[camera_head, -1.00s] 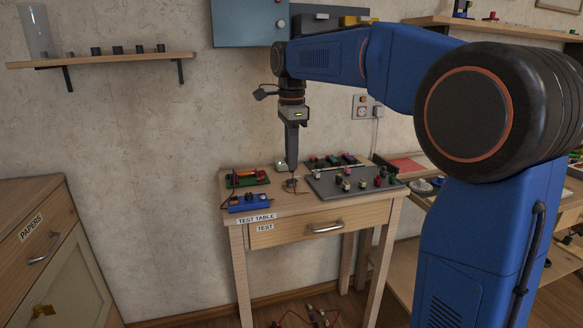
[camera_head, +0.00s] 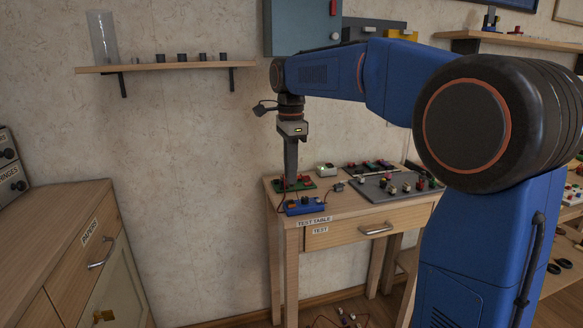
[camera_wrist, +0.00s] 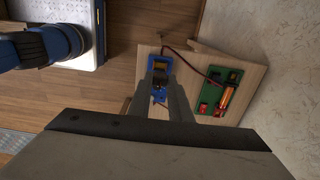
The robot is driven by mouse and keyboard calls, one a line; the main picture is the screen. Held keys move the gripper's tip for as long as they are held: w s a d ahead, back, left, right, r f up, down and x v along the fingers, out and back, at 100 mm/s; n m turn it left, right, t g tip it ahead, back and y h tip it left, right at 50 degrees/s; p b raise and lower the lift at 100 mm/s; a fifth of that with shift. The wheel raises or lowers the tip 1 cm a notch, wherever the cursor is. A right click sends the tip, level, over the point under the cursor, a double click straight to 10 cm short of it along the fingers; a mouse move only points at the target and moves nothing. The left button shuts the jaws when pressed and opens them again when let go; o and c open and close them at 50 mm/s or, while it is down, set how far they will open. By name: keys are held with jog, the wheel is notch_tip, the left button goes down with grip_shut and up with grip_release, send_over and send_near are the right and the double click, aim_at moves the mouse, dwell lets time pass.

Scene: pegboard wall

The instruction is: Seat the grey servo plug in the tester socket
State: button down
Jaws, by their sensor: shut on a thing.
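The blue tester (camera_head: 304,206) lies at the left front of the test table, and it shows below my fingers in the wrist view (camera_wrist: 158,64). My gripper (camera_head: 290,186) points down at the tester and the green board behind it. In the wrist view my gripper's fingertips (camera_wrist: 161,77) overlap the tester. They are shut on a small dark thing, which I take for the grey servo plug; the fingers hide most of it. I cannot tell whether the plug touches the tester socket, or which way it faces.
A green board (camera_head: 305,182) with red and orange parts lies behind the tester, close to my fingers. A grey mat (camera_head: 372,191) with small parts lies to the right. A small white box (camera_head: 326,170) stands at the back. A reddish cable (camera_wrist: 190,63) crosses the wrist view.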

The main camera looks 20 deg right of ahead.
jog(key=shift+f, duration=2.15)
jog(key=shift+f, duration=0.9)
jog(key=c, duration=1.5)
grip_release()
jog(key=shift+c, duration=0.2)
jog(key=shift+r, duration=2.5)
jog(key=shift+s, duration=0.15)
